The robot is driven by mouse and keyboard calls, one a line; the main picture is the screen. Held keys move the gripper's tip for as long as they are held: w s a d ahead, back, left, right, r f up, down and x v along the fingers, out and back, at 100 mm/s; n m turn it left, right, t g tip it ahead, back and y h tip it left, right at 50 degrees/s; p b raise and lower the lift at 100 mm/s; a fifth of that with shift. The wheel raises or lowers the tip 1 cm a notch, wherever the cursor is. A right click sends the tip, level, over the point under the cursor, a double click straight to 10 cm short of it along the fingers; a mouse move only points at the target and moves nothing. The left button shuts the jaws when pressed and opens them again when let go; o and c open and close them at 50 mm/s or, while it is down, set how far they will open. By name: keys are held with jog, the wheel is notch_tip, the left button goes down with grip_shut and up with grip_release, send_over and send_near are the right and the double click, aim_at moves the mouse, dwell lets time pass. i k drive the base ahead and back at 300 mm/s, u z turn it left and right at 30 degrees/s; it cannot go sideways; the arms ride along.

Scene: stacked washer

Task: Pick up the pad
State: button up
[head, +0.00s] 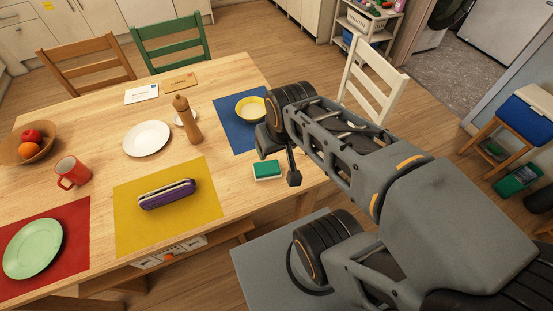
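A small green pad (266,168) with a white lower layer lies on the wooden table (225,206), near its right front edge. It looks like a scouring sponge. My gripper (281,163) hangs from my arm just above and to the right of the pad in this view. One dark fingertip shows beside the pad's right end, seemingly apart from it. The rest of the gripper is partly hidden by my wrist, so its opening is unclear. The pad's top is in clear view.
A blue mat (231,134) with a yellow bowl (251,108) lies behind the pad. A pepper mill (188,120) and white plate (147,138) stand farther left. A purple case (167,194) lies on a yellow mat (132,228). Bare table surrounds the pad.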

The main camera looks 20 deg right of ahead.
aim_at(265, 171)
jog(key=z, duration=1.85)
jog(key=k, duration=1.75)
jog(key=u, duration=1)
jog(key=i, duration=0.95)
jog(key=u, duration=0.05)
